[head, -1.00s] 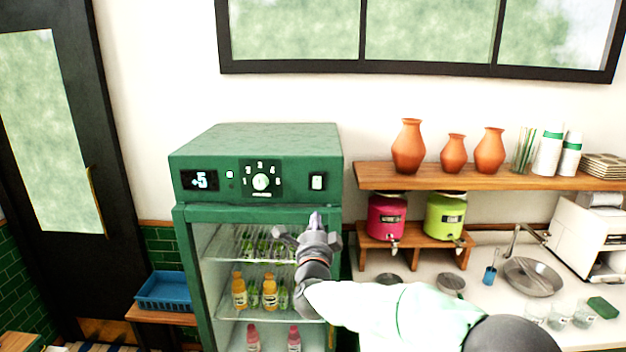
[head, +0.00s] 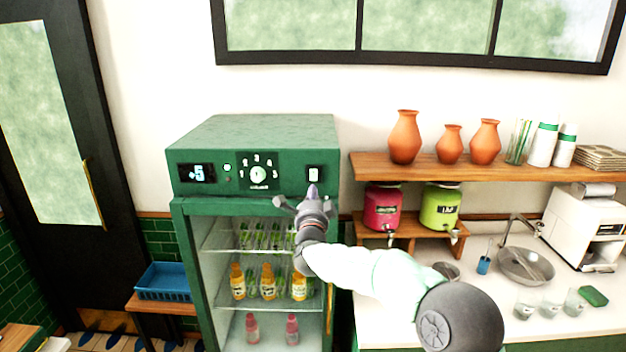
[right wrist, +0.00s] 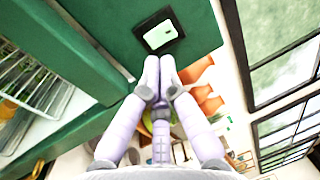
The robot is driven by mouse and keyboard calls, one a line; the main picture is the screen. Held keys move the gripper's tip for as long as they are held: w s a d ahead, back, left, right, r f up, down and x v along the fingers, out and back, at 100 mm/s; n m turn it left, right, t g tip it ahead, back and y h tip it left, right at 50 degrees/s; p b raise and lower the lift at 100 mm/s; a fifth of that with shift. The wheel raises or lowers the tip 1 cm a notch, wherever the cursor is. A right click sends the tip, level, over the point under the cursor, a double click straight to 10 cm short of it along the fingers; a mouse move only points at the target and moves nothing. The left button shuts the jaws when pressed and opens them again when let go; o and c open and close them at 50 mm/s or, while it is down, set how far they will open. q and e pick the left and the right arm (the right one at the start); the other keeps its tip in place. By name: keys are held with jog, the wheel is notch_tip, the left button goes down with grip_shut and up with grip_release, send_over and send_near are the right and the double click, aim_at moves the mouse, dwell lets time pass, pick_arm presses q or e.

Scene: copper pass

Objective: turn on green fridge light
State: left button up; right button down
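The green fridge (head: 250,140) stands against the wall with its control panel facing me. A white rocker switch (head: 314,174) in a black frame sits at the right of the panel. My right gripper (head: 313,190) is empty, its fingertips just below the switch in the head view. In the right wrist view the switch (right wrist: 160,36) is beyond the fingertips (right wrist: 160,65), which are together, with a gap of green panel between. I cannot tell whether the fingertips touch the panel. My left gripper is not in view.
The panel also has a dial (head: 258,174) and a display (head: 197,173) reading about 5. Bottles stand behind the glass door. At right are a wooden shelf (head: 480,168) with orange vases and a counter with drink dispensers. A blue crate (head: 165,283) is at left.

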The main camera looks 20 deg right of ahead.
aim_at(313, 176)
jog(key=shift+p+x, duration=0.75)
jog(key=shift+x, duration=2.2)
